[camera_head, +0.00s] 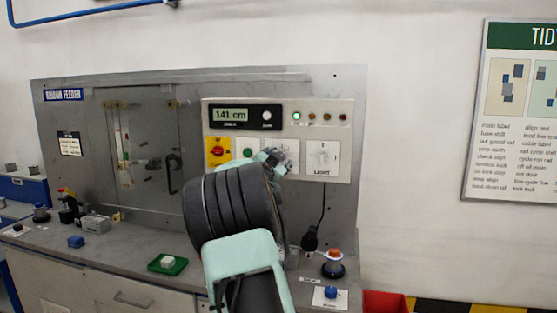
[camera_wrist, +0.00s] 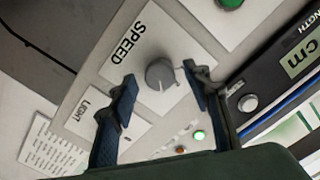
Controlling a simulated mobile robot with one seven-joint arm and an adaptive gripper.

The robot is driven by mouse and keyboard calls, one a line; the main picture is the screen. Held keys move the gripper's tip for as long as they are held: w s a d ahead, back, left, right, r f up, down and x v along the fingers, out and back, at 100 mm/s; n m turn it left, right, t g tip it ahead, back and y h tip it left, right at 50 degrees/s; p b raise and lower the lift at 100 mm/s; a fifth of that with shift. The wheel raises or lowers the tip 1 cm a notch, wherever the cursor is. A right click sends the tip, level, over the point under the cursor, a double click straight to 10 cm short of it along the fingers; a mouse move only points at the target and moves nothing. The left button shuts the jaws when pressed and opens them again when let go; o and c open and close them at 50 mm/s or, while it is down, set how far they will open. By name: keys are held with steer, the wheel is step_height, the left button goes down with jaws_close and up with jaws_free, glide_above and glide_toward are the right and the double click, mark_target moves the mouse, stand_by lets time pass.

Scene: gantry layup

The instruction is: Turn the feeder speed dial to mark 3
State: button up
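The feeder speed dial (camera_wrist: 161,73) is a round grey knob on a white plate marked SPEED (camera_wrist: 128,43). A pale pointer line shows on it, but the scale marks are too unclear to read. My gripper (camera_wrist: 160,78) is open, with one finger on each side of the dial in the wrist view. I see a gap on both sides, and cannot tell how deep the fingertips reach around the knob. In the head view my gripper (camera_head: 270,158) is up at the control panel (camera_head: 277,104) and covers much of the speed plate (camera_head: 287,150).
A red-and-yellow switch (camera_head: 218,151) and green button (camera_head: 248,153) are left. The display (camera_head: 232,114) reads 141 cm.

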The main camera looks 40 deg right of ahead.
steer(key=v, duration=1.2)
stand_by(0.5)
